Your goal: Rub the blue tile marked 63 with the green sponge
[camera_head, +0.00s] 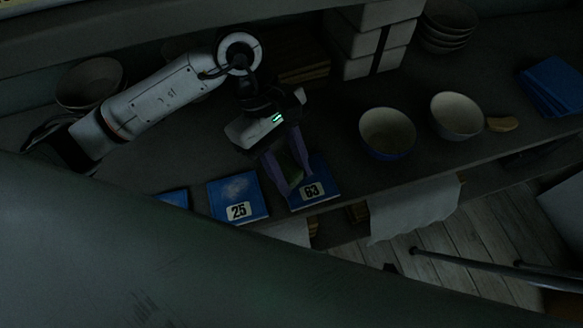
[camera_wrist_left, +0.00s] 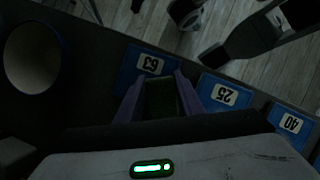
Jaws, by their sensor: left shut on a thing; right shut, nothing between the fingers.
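My left gripper (camera_head: 286,174), with purple fingers, is shut on the dark green sponge (camera_head: 290,168). The sponge also shows between the fingers in the left wrist view (camera_wrist_left: 161,98). The blue tile marked 63 (camera_head: 322,184) lies near the shelf's front edge; in the left wrist view (camera_wrist_left: 137,68) it is just beyond the fingertips. The fingers overlap the tile's left part in the head view and hide some of it. I cannot tell whether the sponge touches the tile.
The blue tile marked 25 (camera_head: 238,187) lies left of tile 63, and one marked 40 (camera_wrist_left: 291,122) is beyond it. Two bowls (camera_head: 387,131) (camera_head: 457,114) stand to the right. White blocks (camera_head: 372,50) are stacked behind. A cloth (camera_head: 413,207) hangs at the front edge.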

